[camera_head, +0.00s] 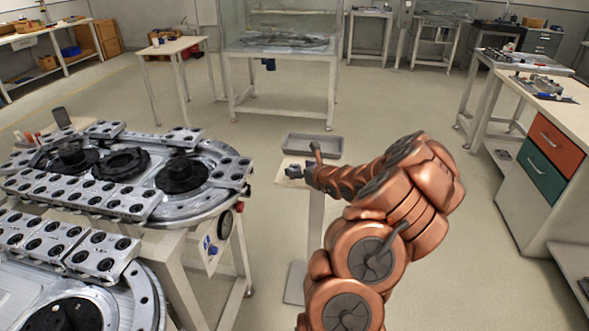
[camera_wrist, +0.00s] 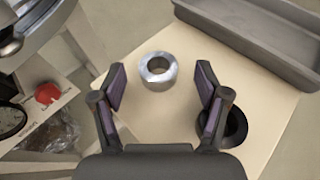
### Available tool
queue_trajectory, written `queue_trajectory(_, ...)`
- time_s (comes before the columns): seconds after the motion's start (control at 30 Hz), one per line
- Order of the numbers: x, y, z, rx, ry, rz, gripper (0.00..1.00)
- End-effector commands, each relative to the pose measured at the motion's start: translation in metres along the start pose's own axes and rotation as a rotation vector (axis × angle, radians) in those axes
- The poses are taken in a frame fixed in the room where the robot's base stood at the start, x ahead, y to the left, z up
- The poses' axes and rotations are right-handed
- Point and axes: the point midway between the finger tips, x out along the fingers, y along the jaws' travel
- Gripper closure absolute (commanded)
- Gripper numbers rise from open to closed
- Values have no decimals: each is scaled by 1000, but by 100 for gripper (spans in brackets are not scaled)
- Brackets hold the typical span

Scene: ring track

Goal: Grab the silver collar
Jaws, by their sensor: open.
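The silver collar (camera_wrist: 148,69) is a short shiny ring with a round hole, lying on a small cream-coloured table (camera_wrist: 190,120) in the wrist view. My gripper (camera_wrist: 162,82) is open, and its two dark fingers point toward the collar. The collar shows between the fingertips, nearer the left one, and nothing is held. In the head view my gripper (camera_head: 293,171) is small and dark over the small table, and I cannot make out the collar there.
A grey tray (camera_wrist: 262,40) lies on the same table, at the upper right. A black ring (camera_wrist: 236,127) lies partly behind the right finger. The ring track (camera_head: 212,205) stands to the left, its edge close to the small table. Open floor (camera_head: 430,200) lies to the right.

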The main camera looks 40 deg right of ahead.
Motion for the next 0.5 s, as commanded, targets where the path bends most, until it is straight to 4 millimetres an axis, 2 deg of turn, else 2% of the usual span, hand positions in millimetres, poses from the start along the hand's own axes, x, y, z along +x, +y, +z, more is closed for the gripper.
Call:
queue_trajectory(0.2,21,2,0,-1,1,2,26)
queue_trajectory(0.5,28,2,0,0,-2,1,26)
